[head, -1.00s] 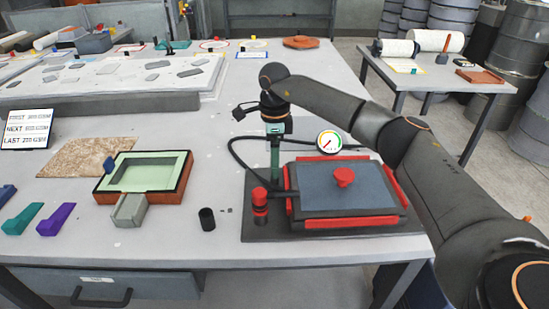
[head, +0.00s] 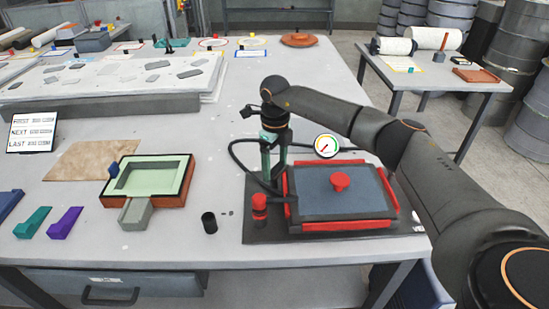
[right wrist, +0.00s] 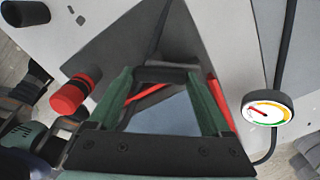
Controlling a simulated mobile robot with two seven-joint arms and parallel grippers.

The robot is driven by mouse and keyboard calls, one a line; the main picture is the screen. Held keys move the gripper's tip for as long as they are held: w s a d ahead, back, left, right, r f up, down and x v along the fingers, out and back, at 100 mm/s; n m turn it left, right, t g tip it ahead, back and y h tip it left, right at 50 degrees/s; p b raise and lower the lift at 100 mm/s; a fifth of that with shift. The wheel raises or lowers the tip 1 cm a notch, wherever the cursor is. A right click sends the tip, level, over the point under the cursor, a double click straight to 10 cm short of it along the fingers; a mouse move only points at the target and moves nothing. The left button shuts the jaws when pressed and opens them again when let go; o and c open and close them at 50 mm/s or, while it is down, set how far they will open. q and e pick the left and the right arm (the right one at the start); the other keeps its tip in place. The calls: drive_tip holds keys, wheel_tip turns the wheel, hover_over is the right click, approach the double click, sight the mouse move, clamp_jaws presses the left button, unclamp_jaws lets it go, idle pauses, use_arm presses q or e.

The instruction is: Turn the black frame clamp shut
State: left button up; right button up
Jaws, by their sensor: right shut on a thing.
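My right gripper (head: 273,174) reaches down at the back left corner of a black-based frame. Its two green fingers (right wrist: 165,95) are shut on a black piece, taken as the black frame clamp (right wrist: 165,74); the fingers largely hide it in the head view. The frame holds a blue-grey panel (head: 345,205) edged with red bars (head: 335,225), with a red knob (head: 340,182) on top. How far the clamp is turned cannot be told.
A dial gauge (head: 326,146) with a black hose stands behind the frame. A red-and-black post (head: 259,207) stands at its left front, near a black cylinder (head: 209,223). A green mould (head: 150,175) lies further left. The bench's right edge is close.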

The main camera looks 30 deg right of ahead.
drive_tip(key=m+p, duration=0.1)
drive_tip(key=m, duration=0.1)
drive_tip(key=m+p, duration=0.2)
drive_tip(key=m, duration=0.1)
drive_tip(key=shift+s+r+m, duration=0.15)
drive_tip(key=shift+r+m, duration=0.05)
drive_tip(key=shift+m, duration=0.1)
drive_tip(key=m+p, duration=0.2)
drive_tip(key=m, duration=0.2)
drive_tip(key=shift+s+f+m, duration=0.1)
drive_tip(key=shift+m, duration=0.3)
drive_tip(key=o, duration=1.2)
drive_tip(key=shift+c, duration=0.2)
wheel_tip(320, 180, up, 12)
drive_tip(key=b, duration=0.1)
drive_tip(key=shift+r, duration=0.25)
drive_tip(key=shift+s+f, duration=0.1)
drive_tip(key=shift+s, duration=0.05)
